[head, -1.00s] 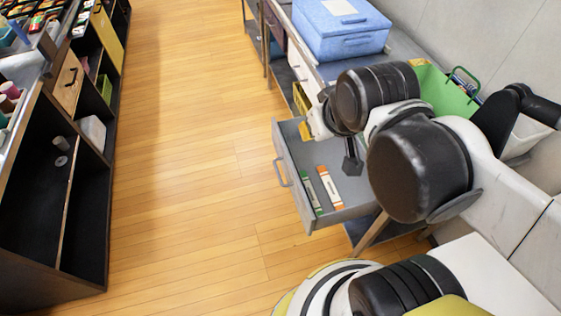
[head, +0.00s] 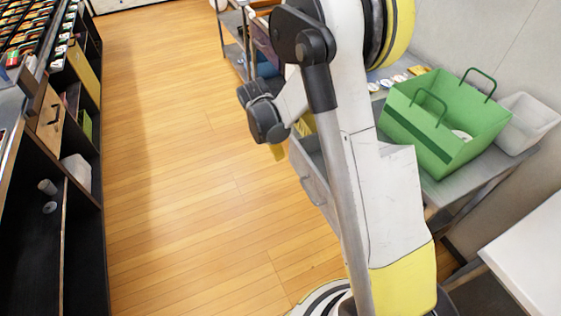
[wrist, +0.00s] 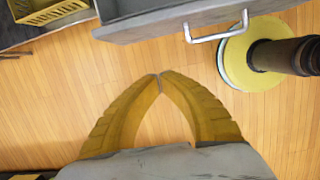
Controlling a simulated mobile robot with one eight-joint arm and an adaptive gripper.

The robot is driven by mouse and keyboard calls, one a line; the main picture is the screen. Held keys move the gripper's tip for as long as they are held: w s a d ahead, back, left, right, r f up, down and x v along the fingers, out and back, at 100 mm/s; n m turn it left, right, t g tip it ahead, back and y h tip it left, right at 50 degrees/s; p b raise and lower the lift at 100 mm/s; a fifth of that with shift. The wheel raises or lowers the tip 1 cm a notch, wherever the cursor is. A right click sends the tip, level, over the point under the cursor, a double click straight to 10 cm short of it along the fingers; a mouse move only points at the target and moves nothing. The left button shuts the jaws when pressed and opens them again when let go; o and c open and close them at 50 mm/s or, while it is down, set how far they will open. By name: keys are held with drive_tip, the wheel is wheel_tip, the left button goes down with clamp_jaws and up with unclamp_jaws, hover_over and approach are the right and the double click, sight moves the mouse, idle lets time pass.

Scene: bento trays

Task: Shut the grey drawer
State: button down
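The grey drawer (head: 312,178) stands pulled out from under the counter in the head view, and my arm hides most of it. Its grey front (wrist: 160,22) runs along the top of the wrist view, with a silver bar handle (wrist: 217,37). My gripper (head: 277,153) is outside the drawer, over the floor near its front's far end. In the wrist view, the yellow fingers of my gripper (wrist: 158,76) meet at the tips with nothing between them. A gap of floor shows between the fingertips and the drawer front.
A green bag (head: 440,125) and a white bin (head: 527,122) stand on the counter. A yellow crate (wrist: 50,12) shows beside the drawer. A dark shelf unit (head: 75,230) lines the left. The wooden floor (head: 170,150) between is clear.

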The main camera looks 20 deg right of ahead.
drive_tip(key=x, duration=0.2)
drive_tip(key=b, duration=0.5)
approach(294, 167)
drive_tip(key=s+a+f, duration=0.1)
drive_tip(key=s+f, duration=0.3)
drive_tip(key=shift+s+d+r+b, duration=0.1)
drive_tip(key=shift+d+r+b, duration=0.2)
drive_tip(key=shift+d, duration=0.25)
